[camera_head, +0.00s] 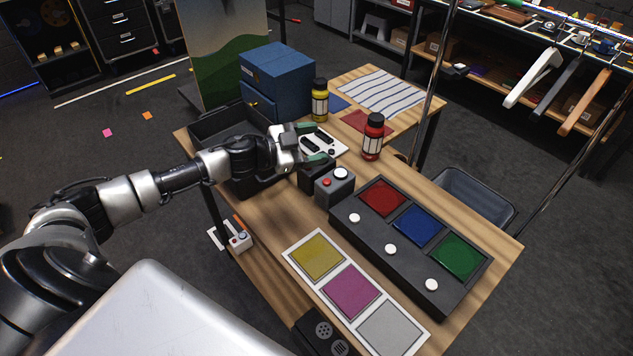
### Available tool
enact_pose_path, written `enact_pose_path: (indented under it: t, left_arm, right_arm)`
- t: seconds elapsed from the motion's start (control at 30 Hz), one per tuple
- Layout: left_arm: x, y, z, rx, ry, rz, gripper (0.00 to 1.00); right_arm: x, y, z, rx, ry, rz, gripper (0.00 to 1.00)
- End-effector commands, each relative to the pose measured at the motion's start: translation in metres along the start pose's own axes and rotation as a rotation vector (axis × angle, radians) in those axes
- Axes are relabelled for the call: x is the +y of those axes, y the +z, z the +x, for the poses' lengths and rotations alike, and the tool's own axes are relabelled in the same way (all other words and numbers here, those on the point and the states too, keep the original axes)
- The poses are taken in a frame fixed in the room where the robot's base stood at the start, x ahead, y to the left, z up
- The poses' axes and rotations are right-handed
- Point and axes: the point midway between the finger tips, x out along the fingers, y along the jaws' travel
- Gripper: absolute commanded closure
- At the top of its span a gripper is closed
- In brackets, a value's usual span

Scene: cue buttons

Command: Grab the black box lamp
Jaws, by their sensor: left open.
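My left gripper (313,143) reaches in from the left over the wooden table, with its two green-tipped fingers spread apart and nothing visibly held. Behind the fingers lies a white plate (338,147) with black parts on it. A small black box (310,180), partly hidden, sits just below the fingers; I cannot tell for sure whether it is the lamp. Against it stands a dark grey box (334,190) with a white button and a red button on top. My right gripper is not in view.
A black console (345,228) with red, blue and green panels and white buttons lies to the right. A red bottle (372,138), a yellow bottle (320,100) and a blue drawer box (282,75) stand behind. A black tray (205,125) is beside my wrist. A colour card (350,291) lies in front.

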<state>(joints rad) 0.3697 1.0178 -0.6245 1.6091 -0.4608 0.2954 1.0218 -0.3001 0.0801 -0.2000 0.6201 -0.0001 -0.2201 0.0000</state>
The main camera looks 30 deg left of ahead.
Motion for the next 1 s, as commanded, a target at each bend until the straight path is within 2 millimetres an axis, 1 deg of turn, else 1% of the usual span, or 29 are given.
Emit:
enact_pose_path:
  t: [0.03,0.13,0.27,0.4,0.5,0.6,0.7,0.8,0.87,1.0]
  left_arm:
    - [-0.001,0.013,-0.006,-0.003,-0.05,-0.042,0.3]
    - [-0.01,0.028,-0.019,-0.025,-0.146,-0.124,0.3]
    - [-0.015,0.053,-0.036,-0.091,-0.237,-0.234,0.3]
    - [-0.009,0.081,-0.052,-0.189,-0.279,-0.353,0.3]
    - [-0.001,0.095,-0.06,-0.252,-0.276,-0.423,0.3]
    - [0.008,0.104,-0.066,-0.297,-0.259,-0.475,0.3]
    - [0.012,0.107,-0.068,-0.32,-0.246,-0.503,0.3]
    - [0.013,0.109,-0.066,-0.327,-0.242,-0.516,0.3]
    - [0.012,0.111,-0.06,-0.326,-0.242,-0.521,0.3]
    - [0.009,0.116,-0.041,-0.323,-0.241,-0.52,0.3]
  right_arm:
    - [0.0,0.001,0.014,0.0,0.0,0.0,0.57]
    - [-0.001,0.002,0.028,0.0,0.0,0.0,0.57]
    - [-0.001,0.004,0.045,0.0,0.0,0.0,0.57]
    - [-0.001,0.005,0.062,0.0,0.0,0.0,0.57]
    - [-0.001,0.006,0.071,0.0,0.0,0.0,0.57]
    - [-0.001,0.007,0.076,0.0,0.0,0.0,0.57]
    - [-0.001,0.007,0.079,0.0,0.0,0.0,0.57]
    - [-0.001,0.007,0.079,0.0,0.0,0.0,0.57]
    - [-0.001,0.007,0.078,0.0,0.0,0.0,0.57]
    - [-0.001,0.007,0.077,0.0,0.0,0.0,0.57]
